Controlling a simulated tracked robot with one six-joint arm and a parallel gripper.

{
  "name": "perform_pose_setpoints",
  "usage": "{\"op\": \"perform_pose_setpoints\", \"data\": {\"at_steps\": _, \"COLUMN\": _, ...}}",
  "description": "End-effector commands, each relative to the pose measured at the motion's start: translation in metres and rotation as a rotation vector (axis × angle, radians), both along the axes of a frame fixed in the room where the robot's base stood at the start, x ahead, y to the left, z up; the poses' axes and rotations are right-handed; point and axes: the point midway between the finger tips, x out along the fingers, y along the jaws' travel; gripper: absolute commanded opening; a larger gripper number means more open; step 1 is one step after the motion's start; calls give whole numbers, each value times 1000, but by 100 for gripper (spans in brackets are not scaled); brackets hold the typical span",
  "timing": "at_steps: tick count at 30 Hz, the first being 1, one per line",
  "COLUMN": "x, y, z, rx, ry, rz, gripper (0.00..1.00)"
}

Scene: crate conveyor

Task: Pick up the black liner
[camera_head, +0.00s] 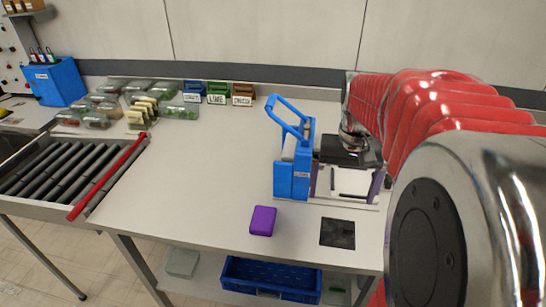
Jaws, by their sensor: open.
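The black liner (337,233), a flat dark square, lies on the white table near its front edge. A purple block (263,221) sits to its left, apart from it. My gripper (346,190) is above the table, behind the liner in the picture and next to the blue lever device (291,174). Its jaws look apart, with nothing clearly held between them. Its dark body covers part of what stands behind it, so I cannot tell whether its fingers touch the device. The liner is fully in view and uncovered.
A roller conveyor (58,172) with a red bar (108,176) is at left. Several clear packs (178,111) and labelled boxes (217,95) stand at the back. A blue crate (270,279) is below the table. The table's middle (200,170) is clear.

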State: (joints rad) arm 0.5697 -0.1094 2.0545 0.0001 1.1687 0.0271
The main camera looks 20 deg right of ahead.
Motion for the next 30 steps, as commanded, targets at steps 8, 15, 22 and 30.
{"op": "perform_pose_setpoints", "data": {"at_steps": 8, "x": -1, "y": -16, "z": -5, "rx": 16, "ry": 25, "rz": -40, "gripper": 98}}
{"op": "perform_pose_setpoints", "data": {"at_steps": 15, "x": -2, "y": -16, "z": -6, "rx": 16, "ry": 25, "rz": -39, "gripper": 98}}
{"op": "perform_pose_setpoints", "data": {"at_steps": 22, "x": -2, "y": -15, "z": -27, "rx": 18, "ry": 26, "rz": -39, "gripper": 98}}
{"op": "perform_pose_setpoints", "data": {"at_steps": 30, "x": -3, "y": -16, "z": -69, "rx": 18, "ry": 26, "rz": -39, "gripper": 98}}
